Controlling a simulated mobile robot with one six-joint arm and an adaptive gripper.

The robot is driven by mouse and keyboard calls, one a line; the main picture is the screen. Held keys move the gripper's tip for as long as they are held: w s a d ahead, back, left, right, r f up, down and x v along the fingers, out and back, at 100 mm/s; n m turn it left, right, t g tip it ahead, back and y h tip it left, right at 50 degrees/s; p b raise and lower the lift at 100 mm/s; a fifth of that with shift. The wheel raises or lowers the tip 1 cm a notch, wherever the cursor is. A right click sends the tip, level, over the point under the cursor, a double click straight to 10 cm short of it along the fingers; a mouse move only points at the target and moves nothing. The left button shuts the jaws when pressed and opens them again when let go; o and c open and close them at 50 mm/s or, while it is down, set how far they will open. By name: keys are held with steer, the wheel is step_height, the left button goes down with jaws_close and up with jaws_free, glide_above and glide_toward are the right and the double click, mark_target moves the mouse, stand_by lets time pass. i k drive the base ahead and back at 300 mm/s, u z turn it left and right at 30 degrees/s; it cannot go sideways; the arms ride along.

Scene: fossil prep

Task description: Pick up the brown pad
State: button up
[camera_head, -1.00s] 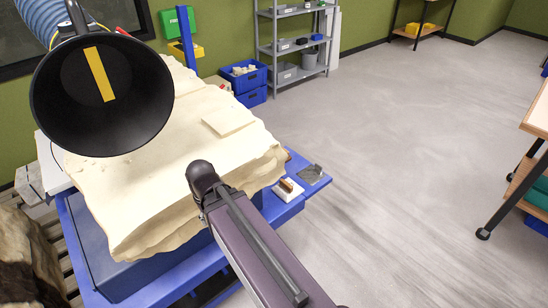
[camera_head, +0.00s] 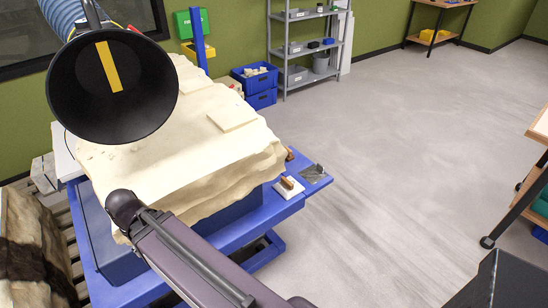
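A small brown piece (camera_head: 288,183) that looks like the brown pad lies on a white block (camera_head: 291,191) at the right end of the blue table (camera_head: 240,233). Another small brown item (camera_head: 290,154) sits by the edge of the pale stone slab, partly hidden by it. I cannot tell for certain which is the pad. My arm's purple link crosses the lower left in front of the slab and table. My gripper's fingers do not show.
A large pale slab (camera_head: 190,140) fills most of the table. A black extraction hood (camera_head: 105,130) hangs over its left side. A flat grey piece (camera_head: 315,173) lies at the table's right corner. Open floor (camera_head: 400,160) lies to the right. A dark angular shape (camera_head: 500,283) stands at bottom right.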

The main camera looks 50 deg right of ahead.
mark_target(290, 158)
steer(key=u, duration=1.25)
steer(key=k, duration=1)
steer(key=u, duration=0.7)
steer(key=k, duration=0.35)
steer(key=z, duration=2.4)
